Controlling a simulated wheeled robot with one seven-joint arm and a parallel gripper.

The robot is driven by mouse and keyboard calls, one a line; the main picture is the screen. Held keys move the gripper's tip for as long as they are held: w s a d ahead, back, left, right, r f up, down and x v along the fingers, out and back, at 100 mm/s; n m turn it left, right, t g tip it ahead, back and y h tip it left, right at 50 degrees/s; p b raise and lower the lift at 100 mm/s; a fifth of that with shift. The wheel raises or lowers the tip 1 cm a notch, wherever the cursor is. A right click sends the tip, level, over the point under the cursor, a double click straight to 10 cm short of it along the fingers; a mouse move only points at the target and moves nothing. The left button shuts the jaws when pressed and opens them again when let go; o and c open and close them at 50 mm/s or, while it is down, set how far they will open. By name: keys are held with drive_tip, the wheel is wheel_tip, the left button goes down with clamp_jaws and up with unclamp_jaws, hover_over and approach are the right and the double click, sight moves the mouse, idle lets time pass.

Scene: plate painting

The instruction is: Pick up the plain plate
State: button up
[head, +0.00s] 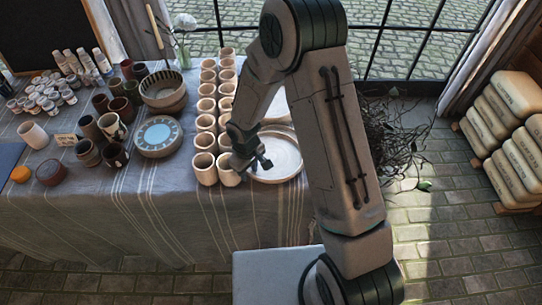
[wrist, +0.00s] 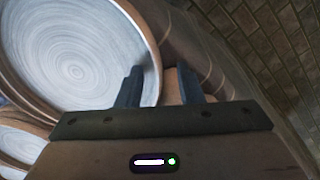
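The plain plate (head: 287,158) is a round, pale, shallow dish with a low rim, lying at the right end of the table. In the wrist view the plain plate (wrist: 70,55) fills the upper left, with a swirl-marked face and a brownish rim. My gripper (head: 258,163) is above the plate's left part in the head view. In the wrist view my gripper (wrist: 160,85) is open. One finger overlaps the plate's face and the other lies beyond its rim, with the rim between them. I cannot tell whether they touch. My arm hides part of the plate.
Rows of plain cups (head: 205,141) stand just left of the plate. Another pale dish (wrist: 18,145) shows at lower left in the wrist view. A bowl with a blue centre (head: 158,134) and dark cups are farther left on the cloth-covered table (head: 140,215). Stacked sacks (head: 515,125) stand at right.

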clamp_jaws()
drive_tip(key=shift+w+r, duration=0.1)
drive_tip(key=shift+r, duration=0.05)
